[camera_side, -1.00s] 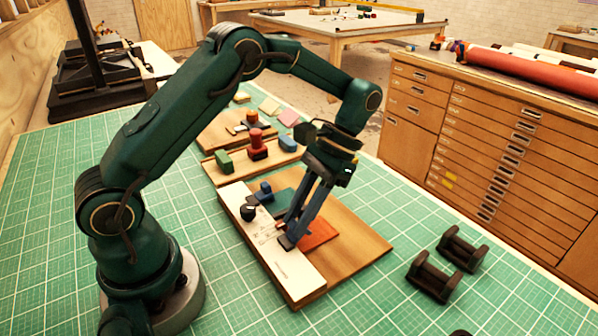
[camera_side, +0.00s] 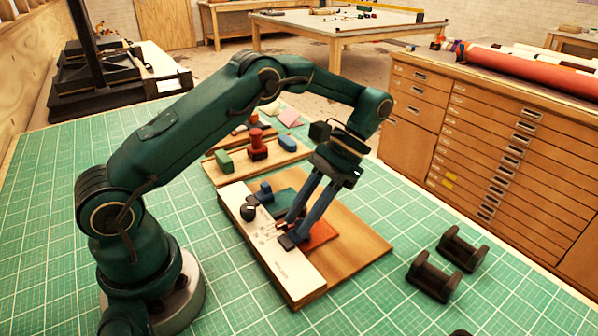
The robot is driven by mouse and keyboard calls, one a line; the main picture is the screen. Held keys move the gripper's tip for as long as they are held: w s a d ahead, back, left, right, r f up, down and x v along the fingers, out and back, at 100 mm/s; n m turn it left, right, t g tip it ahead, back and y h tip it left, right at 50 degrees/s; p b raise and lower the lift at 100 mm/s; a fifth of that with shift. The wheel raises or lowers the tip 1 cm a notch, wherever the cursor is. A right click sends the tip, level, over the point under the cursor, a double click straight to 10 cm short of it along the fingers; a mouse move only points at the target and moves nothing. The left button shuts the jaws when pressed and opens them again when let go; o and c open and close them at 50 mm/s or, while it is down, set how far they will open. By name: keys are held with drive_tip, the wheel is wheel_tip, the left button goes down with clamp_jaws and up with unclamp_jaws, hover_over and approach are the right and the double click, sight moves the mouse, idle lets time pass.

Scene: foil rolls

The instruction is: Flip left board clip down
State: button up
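The wooden board (camera_side: 352,250) lies on the mat with a white strip (camera_side: 285,272) along its near-left side. A round black knob-like part (camera_side: 247,212) sits on the strip's upper part, with a small blue piece (camera_side: 265,188) beside it. A dark piece (camera_side: 287,243) lies at the strip's right edge, by the fingertips; I cannot tell whether it is a clip or a finger pad. My gripper (camera_side: 289,229) points down at the strip's right edge, its two fingers apart. I see nothing held between them. Which part is the left clip, and its position, is unclear.
Behind stands a wooden tray with a red stamp (camera_side: 256,145), a green block (camera_side: 223,161) and a blue block (camera_side: 287,144). Dark roll cradles (camera_side: 432,278) stand at right.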

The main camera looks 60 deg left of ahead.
drive_tip(key=shift+o, duration=0.9)
drive_tip(key=shift+s+r, duration=0.1)
drive_tip(key=shift+s+r+t, duration=0.15)
drive_tip(key=shift+s+t, duration=0.2)
drive_tip(key=shift+t, duration=0.45)
drive_tip(key=shift+s+r+t, duration=0.1)
drive_tip(key=shift+s+t, duration=0.2)
drive_tip(key=shift+t, duration=0.5)
drive_tip(key=shift+s+t, duration=0.5)
drive_tip(key=shift+t, duration=0.6)
drive_tip(key=shift+s+t, duration=0.5)
drive_tip(key=shift+t, duration=0.6)
drive_tip(key=shift+r, duration=0.35)
drive_tip(key=s+r+t, duration=0.5)
drive_tip(key=r, duration=0.5)
drive_tip(key=shift+s+d+t, duration=0.25)
drive_tip(key=shift+d+t, duration=0.1)
drive_tip(key=shift+t, duration=0.05)
